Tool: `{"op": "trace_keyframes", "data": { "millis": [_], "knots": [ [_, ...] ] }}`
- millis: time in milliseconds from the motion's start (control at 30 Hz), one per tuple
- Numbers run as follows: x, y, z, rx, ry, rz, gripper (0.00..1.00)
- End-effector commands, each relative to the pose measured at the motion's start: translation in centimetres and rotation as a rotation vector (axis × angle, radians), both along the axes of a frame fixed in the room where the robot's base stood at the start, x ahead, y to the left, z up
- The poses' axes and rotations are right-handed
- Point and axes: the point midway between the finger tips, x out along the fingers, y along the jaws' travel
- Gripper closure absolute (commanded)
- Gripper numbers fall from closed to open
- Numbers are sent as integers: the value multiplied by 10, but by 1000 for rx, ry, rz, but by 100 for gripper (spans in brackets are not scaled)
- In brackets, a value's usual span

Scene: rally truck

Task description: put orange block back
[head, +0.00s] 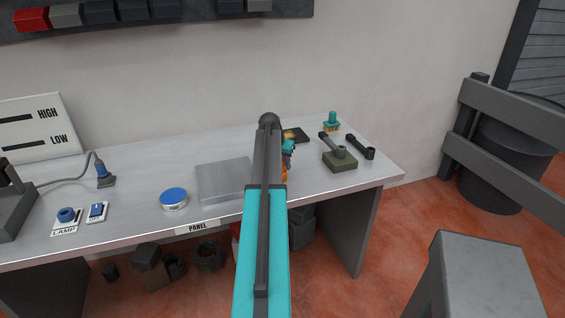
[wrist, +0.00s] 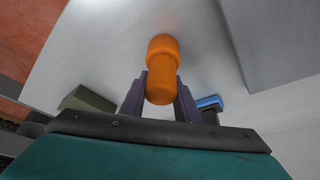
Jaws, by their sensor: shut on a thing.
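The orange block (wrist: 162,62) is a rounded, stepped piece with a wider end and a narrower body. My gripper (wrist: 160,92) is shut on its narrower body, with one dark finger on each side in the wrist view. In the head view only a small bit of orange (head: 284,172) shows beside my arm, above the right part of the workbench (head: 135,175). My arm hides most of the block and the gripper there. I cannot tell whether the block touches the bench top.
A flat grey plate (head: 222,181) lies left of my arm. An olive block with a grey handle (head: 340,161), a dark tool (head: 361,147) and a teal-handled brush (head: 332,121) are to the right. A blue-lidded tin (head: 173,199) stands near the front edge. The bench between tin and switches is clear.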

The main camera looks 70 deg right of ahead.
Motion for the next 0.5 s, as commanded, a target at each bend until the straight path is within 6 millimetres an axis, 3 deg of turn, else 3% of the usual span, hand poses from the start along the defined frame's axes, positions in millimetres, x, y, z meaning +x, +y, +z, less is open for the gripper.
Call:
{"op": "trace_keyframes", "data": {
  "millis": [267, 300, 400, 500],
  "knots": [
    [0, 1, -5, 5, 1, -1, 100],
    [-1, 2, -7, 7, 2, 0, 67],
    [0, 1, -6, 6, 2, 0, 53],
    [0, 1, -5, 5, 1, -1, 53]
  ]
}}
